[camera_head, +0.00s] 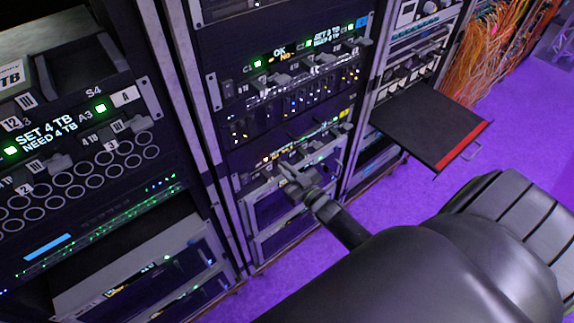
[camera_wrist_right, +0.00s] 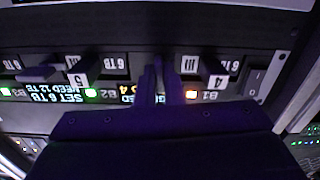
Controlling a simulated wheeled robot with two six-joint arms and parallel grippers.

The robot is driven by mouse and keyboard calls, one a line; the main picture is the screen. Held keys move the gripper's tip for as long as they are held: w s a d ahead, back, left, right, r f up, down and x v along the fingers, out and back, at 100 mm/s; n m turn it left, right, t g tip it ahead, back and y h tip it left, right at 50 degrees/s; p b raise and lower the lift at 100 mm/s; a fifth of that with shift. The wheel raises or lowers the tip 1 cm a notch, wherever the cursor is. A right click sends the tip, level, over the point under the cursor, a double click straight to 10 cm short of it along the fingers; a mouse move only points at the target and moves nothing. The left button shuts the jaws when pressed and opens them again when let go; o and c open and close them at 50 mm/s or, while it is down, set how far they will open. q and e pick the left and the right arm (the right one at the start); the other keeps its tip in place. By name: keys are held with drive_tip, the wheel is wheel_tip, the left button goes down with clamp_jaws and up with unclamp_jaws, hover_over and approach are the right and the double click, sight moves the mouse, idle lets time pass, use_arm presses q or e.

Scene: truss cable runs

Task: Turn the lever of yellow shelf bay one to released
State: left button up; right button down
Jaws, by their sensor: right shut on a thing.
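My right gripper (camera_head: 290,172) is at the front of the lower part of the middle rack. In the right wrist view its two fingers (camera_wrist_right: 161,76) are close together on a small lever, beside the amber light and the B1 mark (camera_wrist_right: 210,95). The fingers hide most of the lever, so its angle cannot be told. A yellow tag (camera_head: 345,112) marks the shelf at its right end in the head view. My left gripper is not in view.
In the wrist view, tagged handles 4 (camera_wrist_right: 217,82) and 5 (camera_wrist_right: 76,80) stand close on both sides of the fingers. A black pull-out tray (camera_head: 425,120) with a red edge juts out at the right. Purple floor lies clear beyond it.

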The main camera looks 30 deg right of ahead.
drive_tip(key=shift+m, duration=0.5)
drive_tip(key=shift+f, duration=0.1)
drive_tip(key=c, duration=1.6)
unclamp_jaws()
drive_tip(key=shift+o, duration=0.2)
drive_tip(key=s+d+b, duration=0.1)
drive_tip(key=s+b, duration=0.1)
drive_tip(key=s, duration=1.5)
drive_tip(key=shift+s+d, duration=0.2)
